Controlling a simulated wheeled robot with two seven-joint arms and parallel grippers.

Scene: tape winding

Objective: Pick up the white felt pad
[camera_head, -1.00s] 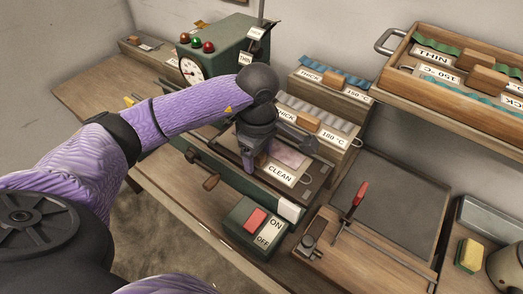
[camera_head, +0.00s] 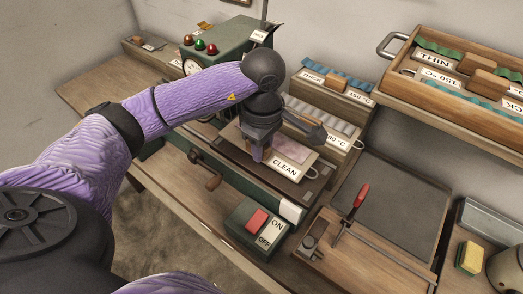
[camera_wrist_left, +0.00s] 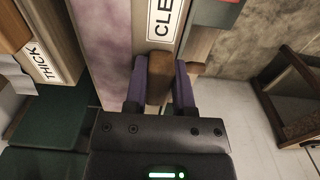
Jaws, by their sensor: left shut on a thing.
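A pale pad with a pinkish, mottled stain (camera_head: 291,149) lies on a board labelled CLEAN (camera_head: 283,166), which I take for the white felt pad. The stained surface also shows in the left wrist view (camera_wrist_left: 115,28), left of the label. My left gripper (camera_head: 260,153) points down at the board's left end. In the left wrist view its two purple fingers (camera_wrist_left: 159,84) are shut on a brown wooden handle beside the label. The board appears slightly raised above the green machine bed; the gap is hard to judge. My right gripper is out of view.
Boxes labelled THICK (camera_head: 331,84) stand behind. A dark mat (camera_head: 396,190), a red-handled tool (camera_head: 361,196) and a sponge (camera_head: 470,257) lie to the right.

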